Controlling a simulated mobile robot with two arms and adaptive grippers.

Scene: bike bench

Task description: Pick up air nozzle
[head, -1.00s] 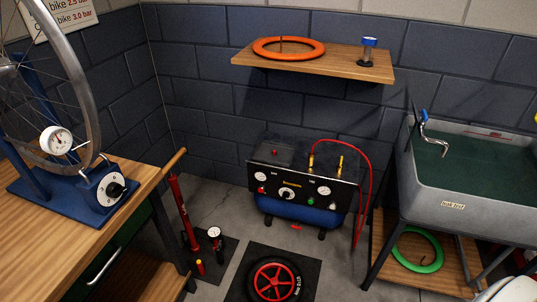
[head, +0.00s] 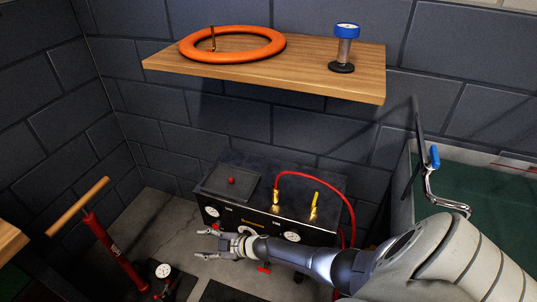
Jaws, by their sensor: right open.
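The compressor (head: 300,172) stands on the floor against the back wall, with gauges on its dark front panel. A brass fitting (head: 277,198) with the red hose (head: 340,190) at its top stands upright at the panel; it looks like the air nozzle, but I cannot be sure. A second brass piece with a yellow top (head: 315,203) stands to its right. My right gripper (head: 205,244) reaches in from the right, open and empty, its fingers pointing left in front of the panel. It and my arm hide much of the lower compressor. My left gripper is out of view.
A wooden shelf (head: 180,68) above the compressor holds an orange ring (head: 225,56) and a blue-topped part (head: 345,48). A red floor pump (head: 108,250) stands at the lower left.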

